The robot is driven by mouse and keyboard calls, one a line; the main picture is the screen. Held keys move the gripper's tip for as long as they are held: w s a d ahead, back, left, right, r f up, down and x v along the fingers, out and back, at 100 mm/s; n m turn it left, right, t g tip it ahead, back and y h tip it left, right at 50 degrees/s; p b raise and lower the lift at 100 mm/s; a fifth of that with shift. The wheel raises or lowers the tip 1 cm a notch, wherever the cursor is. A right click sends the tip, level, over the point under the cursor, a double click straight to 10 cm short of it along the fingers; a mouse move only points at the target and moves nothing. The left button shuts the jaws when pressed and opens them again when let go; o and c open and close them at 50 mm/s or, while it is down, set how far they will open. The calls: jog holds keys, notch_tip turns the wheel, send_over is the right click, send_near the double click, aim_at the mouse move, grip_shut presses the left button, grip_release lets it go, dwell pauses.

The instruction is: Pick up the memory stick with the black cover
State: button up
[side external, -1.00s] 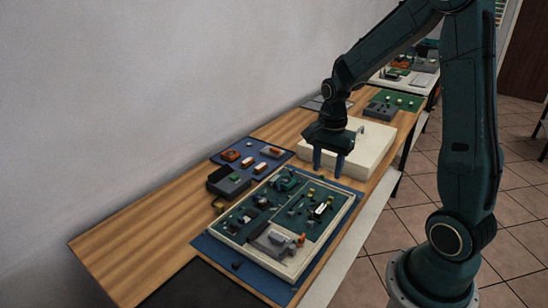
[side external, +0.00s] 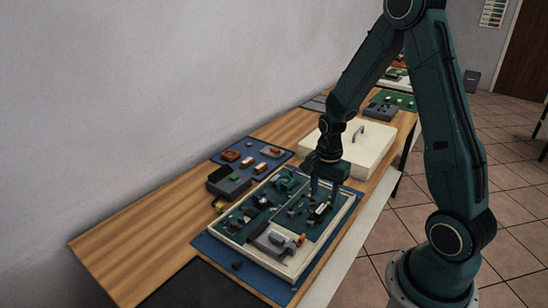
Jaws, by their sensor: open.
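My gripper (side external: 323,195) is open and points down over the right part of a shallow cream-framed tray (side external: 345,218). Its fingers are close above a small pale stick with dark ends (side external: 321,209). I cannot tell whether they touch it. Several small dark and coloured pieces lie in the tray's green compartments. The pieces are too small for me to tell which one is the memory stick with the black cover.
A grey block (side external: 270,240) sits at the tray's near end. A cream lidded box (side external: 366,147) with a handle stands behind the tray. A blue mat (side external: 247,146) with small parts and a dark box (side external: 228,182) are to the left. Bare wood (side external: 140,235) lies front left.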

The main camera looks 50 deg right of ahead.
aim_at(321, 209)
jog(key=shift+f, duration=0.1)
jog(key=shift+w+a+f, duration=0.1)
jog(key=shift+f, duration=2.4)
grip_shut()
jog(key=shift+r, duration=0.25)
notch_tip(321, 209, up, 20)
jog(key=shift+f, duration=0.2)
jog(key=shift+f, duration=0.1)
